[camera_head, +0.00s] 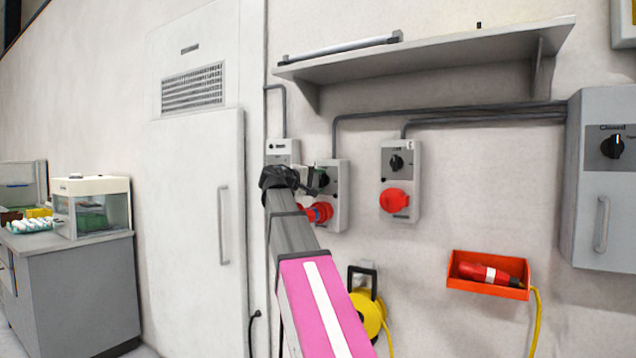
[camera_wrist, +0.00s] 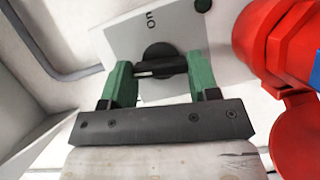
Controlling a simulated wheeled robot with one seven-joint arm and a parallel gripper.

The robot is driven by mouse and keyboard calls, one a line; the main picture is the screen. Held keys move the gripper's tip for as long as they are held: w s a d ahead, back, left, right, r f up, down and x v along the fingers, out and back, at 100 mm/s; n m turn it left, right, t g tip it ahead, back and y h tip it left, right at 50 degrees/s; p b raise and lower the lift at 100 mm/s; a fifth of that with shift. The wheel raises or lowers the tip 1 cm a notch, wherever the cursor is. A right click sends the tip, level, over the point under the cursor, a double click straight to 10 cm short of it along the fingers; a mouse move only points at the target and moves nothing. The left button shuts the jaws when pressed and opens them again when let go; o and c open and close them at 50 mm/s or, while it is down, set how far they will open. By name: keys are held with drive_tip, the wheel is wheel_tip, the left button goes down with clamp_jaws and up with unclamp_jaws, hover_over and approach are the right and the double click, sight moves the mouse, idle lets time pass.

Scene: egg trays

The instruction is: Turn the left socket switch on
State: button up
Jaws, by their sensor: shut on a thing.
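The left socket box (camera_head: 340,208) is light grey with a dark upper panel, and sits on the wall left of a second socket box. Its black rotary switch (camera_wrist: 158,53) shows in the wrist view, on a grey plate with a partly readable "ON" label. My gripper (camera_wrist: 160,72) has its green fingers shut on the switch's handle, one at each end. In the head view my gripper (camera_head: 308,184) is at this box and partly covers the switch. A red plug or socket (camera_head: 320,212) is just below.
The right socket box (camera_head: 412,212) has a black knob and a red cover. Above is a grey shelf (camera_head: 430,60). Below are a yellow cable reel (camera_head: 368,312) and an orange bin (camera_head: 488,290). A grey cabinet (camera_head: 597,230) is at right; a tall white door (camera_head: 190,200) is at left.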

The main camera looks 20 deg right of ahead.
drive_tip(key=m+y, duration=0.1)
drive_tip(key=m, duration=0.2)
drive_tip(key=shift+s+r+m+y, duration=0.1)
drive_tip(key=shift+r+m+y, duration=0.05)
drive_tip(key=shift+m+y, duration=0.2)
drive_tip(key=m+t+y, duration=0.1)
drive_tip(key=m, duration=0.1)
drive_tip(key=shift+m+y, duration=0.35)
drive_tip(key=m+t+y, duration=0.1)
drive_tip(key=m, duration=0.2)
drive_tip(key=shift+s+d, duration=0.15)
drive_tip(key=shift+r+m+t+y, duration=0.1)
drive_tip(key=shift+m+t+y, duration=0.7)
drive_tip(key=shift+m, duration=0.5)
drive_tip(key=o, duration=0.9)
drive_tip(key=v, duration=1)
drive_tip(key=shift+s+a+r, duration=0.2)
drive_tip(key=shift+s+a, duration=0.05)
drive_tip(key=shift+s, duration=0.05)
